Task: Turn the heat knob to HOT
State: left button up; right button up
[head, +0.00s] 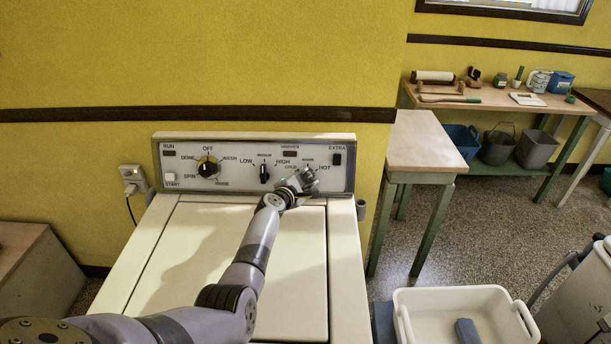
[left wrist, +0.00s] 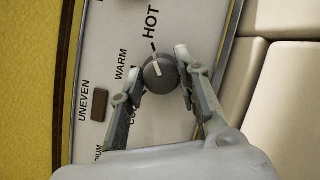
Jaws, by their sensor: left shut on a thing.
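The heat knob (left wrist: 160,73) is a round dark grey knob with a white pointer line, on the washer's control panel (head: 225,180). In the left wrist view its pointer lies roughly toward the HOT label (left wrist: 150,22) and its tick. The WARM label (left wrist: 120,65) is beside it, and the COLD label is partly covered by a finger. My left gripper (left wrist: 167,82) has one finger on each side of the knob and is shut on it. My right gripper is not in view.
The panel also holds a cycle dial (head: 208,167), a middle knob (head: 264,174) and a dark switch (head: 337,160). The washer lid (head: 290,270) lies below my arm. A small table (head: 428,140) stands to the right, and a white tub (head: 450,300) is at the front right.

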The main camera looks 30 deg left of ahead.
pick_arm(q)
jog(key=shift+d+f+m, duration=0.1)
jog(key=shift+d+m, duration=0.1)
jog(key=shift+m, duration=0.3)
jog(key=o, duration=1.1)
jog(key=shift+a, duration=0.1)
jog(key=v, duration=1.2)
jog(key=shift+r, duration=0.25)
